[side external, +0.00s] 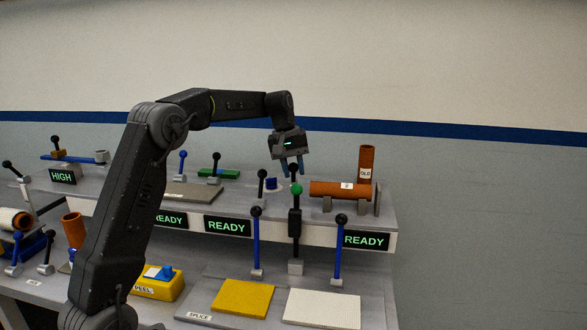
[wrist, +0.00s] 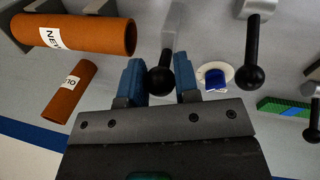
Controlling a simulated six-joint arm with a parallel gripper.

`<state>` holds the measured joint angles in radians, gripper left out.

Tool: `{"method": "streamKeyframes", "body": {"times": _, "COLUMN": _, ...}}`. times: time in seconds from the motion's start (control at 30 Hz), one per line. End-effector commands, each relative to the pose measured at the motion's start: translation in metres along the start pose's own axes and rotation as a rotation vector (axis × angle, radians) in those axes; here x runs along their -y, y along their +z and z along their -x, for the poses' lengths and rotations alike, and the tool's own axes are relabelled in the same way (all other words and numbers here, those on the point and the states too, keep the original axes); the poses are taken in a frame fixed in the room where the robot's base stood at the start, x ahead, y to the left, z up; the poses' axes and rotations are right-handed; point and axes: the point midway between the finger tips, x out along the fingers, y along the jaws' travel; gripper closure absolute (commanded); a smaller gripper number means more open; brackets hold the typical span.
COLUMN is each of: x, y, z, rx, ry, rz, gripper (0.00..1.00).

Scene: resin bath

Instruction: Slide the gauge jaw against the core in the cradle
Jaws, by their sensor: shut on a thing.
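My gripper (side external: 292,171) is above the back shelf, pointing down. In the wrist view its blue fingers (wrist: 160,77) are shut on a black ball knob (wrist: 160,82). The knob's stem rises from a grey piece (wrist: 173,40), which seems to be the gauge jaw; its lower part is mostly hidden in the side view. The orange core (side external: 328,188), labelled NEW in the wrist view (wrist: 95,36), lies horizontally in the grey cradle (side external: 377,199). In the wrist view its near end is left of the knob, with a gap between them. I cannot tell the jaw's exact distance from it.
An upright orange core labelled OLD (side external: 367,160) stands behind the cradle. A black-knobbed lever (side external: 262,182) and a blue-topped round piece (wrist: 215,80) are close by. A green-knobbed lever (side external: 295,215) stands in front, between blue levers. Yellow (side external: 243,298) and white (side external: 322,308) pads lie below.

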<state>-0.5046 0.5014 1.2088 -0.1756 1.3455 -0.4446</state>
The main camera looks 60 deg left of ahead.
Motion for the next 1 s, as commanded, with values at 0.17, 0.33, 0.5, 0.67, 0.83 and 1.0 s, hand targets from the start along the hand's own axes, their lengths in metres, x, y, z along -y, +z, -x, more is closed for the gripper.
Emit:
{"method": "streamKeyframes", "body": {"times": 0.17, "x": 0.000, "y": 0.000, "z": 0.000, "rx": -0.001, "ry": 0.000, "rz": 0.000, "gripper": 1.00}}
{"method": "streamKeyframes", "body": {"times": 0.33, "x": -0.011, "y": 0.002, "z": -0.002, "rx": 0.000, "ry": 0.001, "rz": -0.004, "gripper": 1.00}}
{"method": "streamKeyframes", "body": {"times": 0.5, "x": -0.041, "y": 0.008, "z": -0.007, "rx": 0.000, "ry": 0.002, "rz": -0.004, "gripper": 1.00}}
{"method": "streamKeyframes", "body": {"times": 0.67, "x": -0.050, "y": 0.009, "z": -0.008, "rx": -0.002, "ry": 0.003, "rz": 0.000, "gripper": 1.00}}
{"method": "streamKeyframes", "body": {"times": 0.83, "x": -0.050, "y": 0.009, "z": -0.008, "rx": -0.003, "ry": 0.004, "rz": 0.001, "gripper": 1.00}}
{"method": "streamKeyframes", "body": {"times": 1.0, "x": -0.050, "y": 0.009, "z": -0.008, "rx": -0.003, "ry": 0.003, "rz": 0.001, "gripper": 0.61}}
